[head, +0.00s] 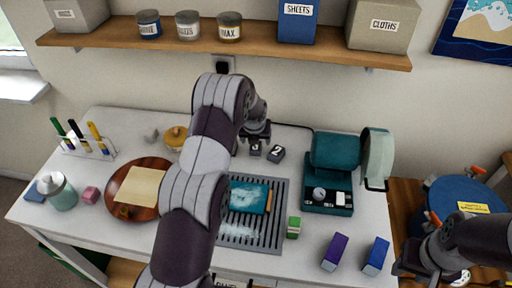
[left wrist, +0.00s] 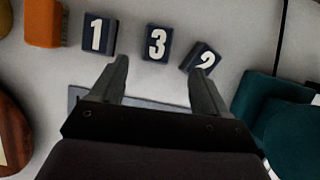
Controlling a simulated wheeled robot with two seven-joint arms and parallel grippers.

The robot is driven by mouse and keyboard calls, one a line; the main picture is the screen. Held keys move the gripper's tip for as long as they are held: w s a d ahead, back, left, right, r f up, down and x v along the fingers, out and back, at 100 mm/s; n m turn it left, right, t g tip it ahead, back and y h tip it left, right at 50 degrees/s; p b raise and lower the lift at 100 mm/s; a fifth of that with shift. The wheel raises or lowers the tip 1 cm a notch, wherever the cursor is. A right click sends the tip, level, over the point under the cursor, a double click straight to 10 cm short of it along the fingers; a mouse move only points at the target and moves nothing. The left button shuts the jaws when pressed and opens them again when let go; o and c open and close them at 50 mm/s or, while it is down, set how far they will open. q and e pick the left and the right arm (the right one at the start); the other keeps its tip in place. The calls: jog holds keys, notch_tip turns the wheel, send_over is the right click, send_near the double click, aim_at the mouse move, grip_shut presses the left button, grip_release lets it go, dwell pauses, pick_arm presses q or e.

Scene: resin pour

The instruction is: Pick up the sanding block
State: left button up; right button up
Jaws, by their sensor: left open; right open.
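An orange block (left wrist: 43,22) with a rough brownish side lies at the top left of the left wrist view. It looks like the sanding block, though I cannot be sure. In the head view I cannot see it; my left arm covers that part of the table. My left gripper (left wrist: 158,66) is open and empty, pointing at the table near the numbered blocks, to the right of the orange block. It also shows partly in the head view (head: 257,134). My right gripper (head: 430,270) is open and empty at the lower right, beyond the table's right edge.
Dark blocks marked 1 (left wrist: 98,34), 3 (left wrist: 157,43) and 2 (left wrist: 201,58) stand by the left gripper. A shelf (head: 270,46) hangs above.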

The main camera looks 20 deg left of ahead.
aim_at(255, 147)
pick_arm(q)
jog(key=x, duration=0.2)
jog(key=p+x, duration=0.1)
jog(key=x, duration=0.1)
jog(key=p+x, duration=0.1)
jog(key=x, duration=0.2)
jog(key=shift+w+a, duration=0.15)
jog(key=shift+a, duration=0.2)
jog(key=shift+w+f, duration=0.15)
jog(key=c, duration=1.2)
jog(key=shift+o, duration=0.2)
jog(key=shift+r, duration=0.45)
notch_tip(255, 147, up, 3)
jog(key=shift+f+b, duration=0.1)
jog(key=shift+b, duration=0.8)
jog(key=s+d+r+b, duration=0.3)
jog(key=s+d+r, duration=0.3)
jog(key=d, duration=0.3)
jog(key=shift+s+d+r, duration=0.3)
jog(key=shift+d+r, duration=0.1)
jog(key=shift+r, duration=0.35)
